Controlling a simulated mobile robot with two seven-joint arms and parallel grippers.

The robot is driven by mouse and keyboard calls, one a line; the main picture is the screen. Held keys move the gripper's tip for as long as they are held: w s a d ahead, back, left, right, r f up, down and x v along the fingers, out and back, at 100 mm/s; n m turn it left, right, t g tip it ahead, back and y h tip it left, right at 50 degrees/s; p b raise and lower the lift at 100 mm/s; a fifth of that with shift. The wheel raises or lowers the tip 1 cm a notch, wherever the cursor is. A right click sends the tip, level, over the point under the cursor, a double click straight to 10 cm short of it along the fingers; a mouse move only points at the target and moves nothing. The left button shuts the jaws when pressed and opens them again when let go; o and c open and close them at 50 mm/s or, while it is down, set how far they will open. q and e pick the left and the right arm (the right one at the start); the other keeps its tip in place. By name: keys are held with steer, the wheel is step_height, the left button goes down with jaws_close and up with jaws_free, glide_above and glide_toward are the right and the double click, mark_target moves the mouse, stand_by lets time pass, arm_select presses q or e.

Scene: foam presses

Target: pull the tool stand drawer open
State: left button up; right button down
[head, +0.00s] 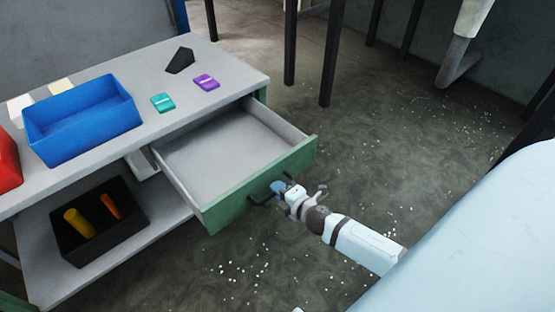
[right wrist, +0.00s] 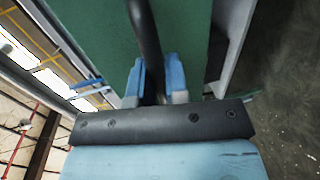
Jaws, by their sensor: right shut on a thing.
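The tool stand (head: 225,75) is a grey-topped bench at the left in the head view. Its drawer (head: 265,178) is pulled well out, with a green front and a grey, empty inside. My right gripper (head: 277,190) is at the drawer front, shut on its dark bar handle (head: 258,203). In the right wrist view the dark handle (right wrist: 145,40) runs between the two blue fingertips (right wrist: 157,80), in front of the green drawer front (right wrist: 85,30). My left gripper is not in view.
On the stand top are a blue bin (head: 80,148), a teal piece (head: 162,102), a purple piece (head: 206,82) and a dark wedge (head: 180,60). A black bin (head: 85,255) with yellow and orange items sits on the lower shelf. The speckled floor (head: 370,150) beyond the drawer is open.

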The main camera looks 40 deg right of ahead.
steer(key=c, duration=1.1)
jaws_free()
steer(key=shift+c, duration=0.2)
steer(key=shift+s, duration=0.1)
steer(key=b+v, duration=0.1)
steer(key=v, duration=1.2)
steer(key=shift+s, duration=0.3)
steer(key=shift+d+r, duration=0.1)
steer(key=shift+d, duration=0.05)
